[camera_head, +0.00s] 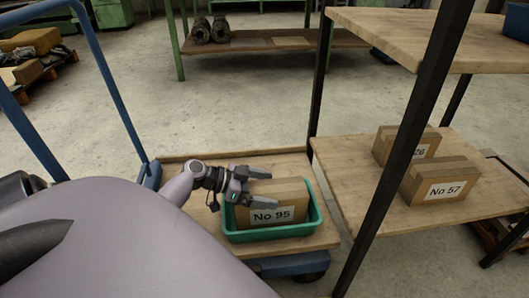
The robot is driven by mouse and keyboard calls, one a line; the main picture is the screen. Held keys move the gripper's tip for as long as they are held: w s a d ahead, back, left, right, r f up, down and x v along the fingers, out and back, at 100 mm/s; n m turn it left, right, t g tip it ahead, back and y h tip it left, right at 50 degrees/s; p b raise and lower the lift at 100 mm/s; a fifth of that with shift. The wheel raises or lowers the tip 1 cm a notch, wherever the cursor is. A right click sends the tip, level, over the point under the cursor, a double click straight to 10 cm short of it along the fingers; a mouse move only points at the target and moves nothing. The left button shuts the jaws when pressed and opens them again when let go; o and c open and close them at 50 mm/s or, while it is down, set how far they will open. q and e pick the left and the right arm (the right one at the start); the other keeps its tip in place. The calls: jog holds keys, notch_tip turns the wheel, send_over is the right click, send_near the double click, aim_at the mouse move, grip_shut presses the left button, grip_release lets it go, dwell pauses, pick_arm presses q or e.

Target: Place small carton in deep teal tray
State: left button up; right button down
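A small brown carton (284,198) with a "No 95" label sits inside the deep teal tray (275,235). The tray stands on the wooden deck of a blue-framed cart. My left gripper (259,187) is open at the left part of this carton. One finger shows at its far side and the other crosses over its near left part. I cannot tell whether the fingers touch the carton. My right gripper is not in view.
A cart deck (185,165) surrounds the tray. To the right, a dark-framed wooden shelf (352,190) holds a "No 57" carton (441,180) and another carton (406,146) behind it. A dark upright post (405,150) stands between tray and cartons.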

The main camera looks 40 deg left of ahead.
pick_arm(q)
jog(key=shift+s, duration=0.1)
jog(key=shift+s+a+r, duration=0.15)
jog(key=shift+s+a, duration=0.1)
jog(key=p+v, duration=0.3)
jog(key=v, duration=0.8)
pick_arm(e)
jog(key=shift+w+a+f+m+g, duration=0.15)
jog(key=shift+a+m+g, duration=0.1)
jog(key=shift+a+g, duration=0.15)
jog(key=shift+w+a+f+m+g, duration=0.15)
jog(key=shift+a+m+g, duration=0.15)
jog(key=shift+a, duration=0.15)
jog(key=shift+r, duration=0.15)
